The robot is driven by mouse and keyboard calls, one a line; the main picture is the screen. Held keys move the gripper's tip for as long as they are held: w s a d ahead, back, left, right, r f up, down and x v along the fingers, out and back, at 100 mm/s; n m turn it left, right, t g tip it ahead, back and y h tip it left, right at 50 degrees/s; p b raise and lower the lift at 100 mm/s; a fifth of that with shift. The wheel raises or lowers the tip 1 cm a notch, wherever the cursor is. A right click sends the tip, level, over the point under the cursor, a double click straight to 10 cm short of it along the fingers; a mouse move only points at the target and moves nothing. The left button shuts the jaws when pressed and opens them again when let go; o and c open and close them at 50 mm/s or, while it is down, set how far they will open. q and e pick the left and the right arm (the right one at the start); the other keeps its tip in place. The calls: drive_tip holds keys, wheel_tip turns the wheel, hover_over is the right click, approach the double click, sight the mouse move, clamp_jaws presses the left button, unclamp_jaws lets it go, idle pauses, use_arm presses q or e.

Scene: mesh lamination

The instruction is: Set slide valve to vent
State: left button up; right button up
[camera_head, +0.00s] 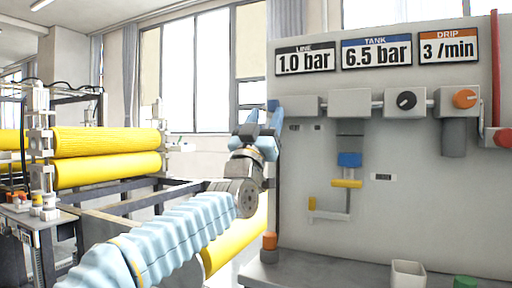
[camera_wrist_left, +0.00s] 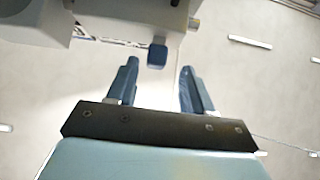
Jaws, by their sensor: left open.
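A grey valve box (camera_head: 302,107) sits at the top left of the upright panel, with a small blue tab (camera_head: 273,104) at its left end. I take this to be the slide valve, but its label is too small to read. My left gripper (camera_head: 264,115) points up at the panel's left edge, close to the blue tab. In the left wrist view the gripper (camera_wrist_left: 160,68) is open and empty. The blue tab (camera_wrist_left: 157,56) shows just beyond and between its fingertips; contact cannot be made out. My right gripper is not in view.
The panel (camera_head: 420,215) carries displays, a black knob (camera_head: 406,100), an orange knob (camera_head: 464,98) and a blue block (camera_head: 349,159) above a yellow bar (camera_head: 347,184). An orange-topped post (camera_head: 270,241) and a white cup (camera_head: 408,274) stand below. Yellow rollers (camera_head: 105,141) are at left.

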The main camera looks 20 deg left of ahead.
use_arm(q)
drive_tip(key=b+v, duration=0.4)
drive_tip(key=v, duration=0.7)
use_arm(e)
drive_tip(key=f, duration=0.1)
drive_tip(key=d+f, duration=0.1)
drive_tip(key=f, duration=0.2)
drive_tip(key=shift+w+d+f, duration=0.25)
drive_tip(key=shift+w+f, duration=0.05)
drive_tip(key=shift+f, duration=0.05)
use_arm(q)
drive_tip(key=shift+s+f, duration=0.1)
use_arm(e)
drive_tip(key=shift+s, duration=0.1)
